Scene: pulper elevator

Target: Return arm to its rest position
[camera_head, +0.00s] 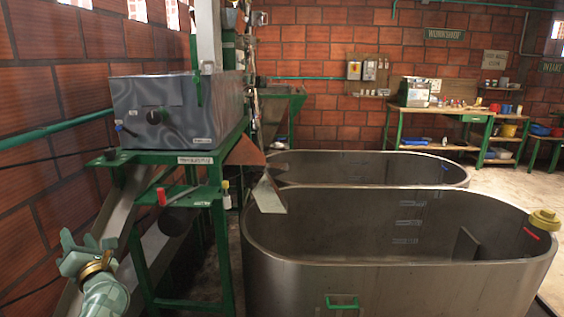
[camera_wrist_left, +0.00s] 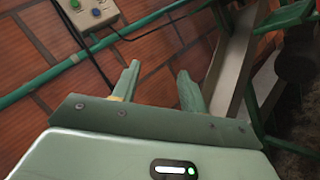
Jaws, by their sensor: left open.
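My left gripper (camera_head: 88,242) is at the lower left of the head view, pale green with a brass-coloured ring at its wrist. Its fingers point up and stand apart, with nothing between them. The left wrist view shows the two fingers (camera_wrist_left: 158,72) spread and empty in front of the brick wall. The gripper is to the left of the green machine stand (camera_head: 140,255) and appears clear of it. My right arm and gripper are not in view.
A grey metal machine box (camera_head: 178,105) sits on the green stand. A sloping metal chute (camera_head: 112,225) runs beside my gripper. Large metal tanks (camera_head: 385,270) fill the middle. A teal pipe (camera_wrist_left: 60,68) and a button box (camera_wrist_left: 88,12) are on the wall. A workbench (camera_head: 440,112) stands behind.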

